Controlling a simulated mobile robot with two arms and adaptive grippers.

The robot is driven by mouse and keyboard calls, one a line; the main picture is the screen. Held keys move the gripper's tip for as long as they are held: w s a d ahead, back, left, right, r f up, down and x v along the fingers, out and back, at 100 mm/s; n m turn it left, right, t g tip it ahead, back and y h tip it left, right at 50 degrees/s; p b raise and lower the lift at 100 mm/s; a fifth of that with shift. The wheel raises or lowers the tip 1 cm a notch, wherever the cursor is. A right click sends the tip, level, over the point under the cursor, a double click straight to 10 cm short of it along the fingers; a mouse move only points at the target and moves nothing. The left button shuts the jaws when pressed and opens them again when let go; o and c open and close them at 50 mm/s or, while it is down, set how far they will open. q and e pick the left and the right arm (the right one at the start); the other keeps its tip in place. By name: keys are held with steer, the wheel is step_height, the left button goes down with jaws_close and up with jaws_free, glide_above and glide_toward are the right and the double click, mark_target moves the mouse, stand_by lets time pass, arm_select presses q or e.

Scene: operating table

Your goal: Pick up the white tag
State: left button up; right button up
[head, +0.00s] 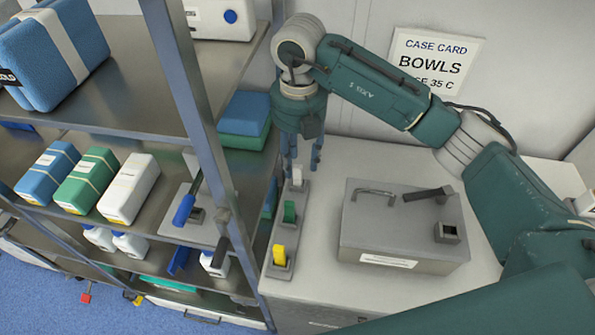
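The white tag (297,176) stands upright in the rear slot of a grey holder strip (279,271) on the white counter. A green tag (290,212) and a yellow tag (279,254) stand in the slots in front of it. My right gripper (303,167) points down just above and behind the white tag. Its two bluish fingers are apart with a gap between them, and nothing is held. From this angle I cannot tell whether a finger touches the tag. My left gripper is not in view.
A grey metal case (400,238) with a handle and a latch sits right of the holder. A metal shelf rack (190,85) with wrapped packs stands close on the left. A "BOWLS" case card (436,62) hangs on the back wall.

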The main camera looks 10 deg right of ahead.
mark_target(298, 166)
steer(key=shift+f, duration=0.4)
steer(key=shift+w+f, duration=0.25)
steer(key=shift+f, duration=0.05)
step_height(298, 166, down, 4)
steer(key=p, duration=0.2)
steer(key=shift+w+f+p, duration=0.1)
steer(key=shift+f+p, duration=0.15)
steer(key=shift+p, duration=0.15)
steer(key=shift+f, duration=0.15)
steer(key=shift+w+f, duration=0.1)
steer(key=shift+c, duration=1.3)
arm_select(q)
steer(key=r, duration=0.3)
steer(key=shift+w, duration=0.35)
arm_select(e)
jaws_close()
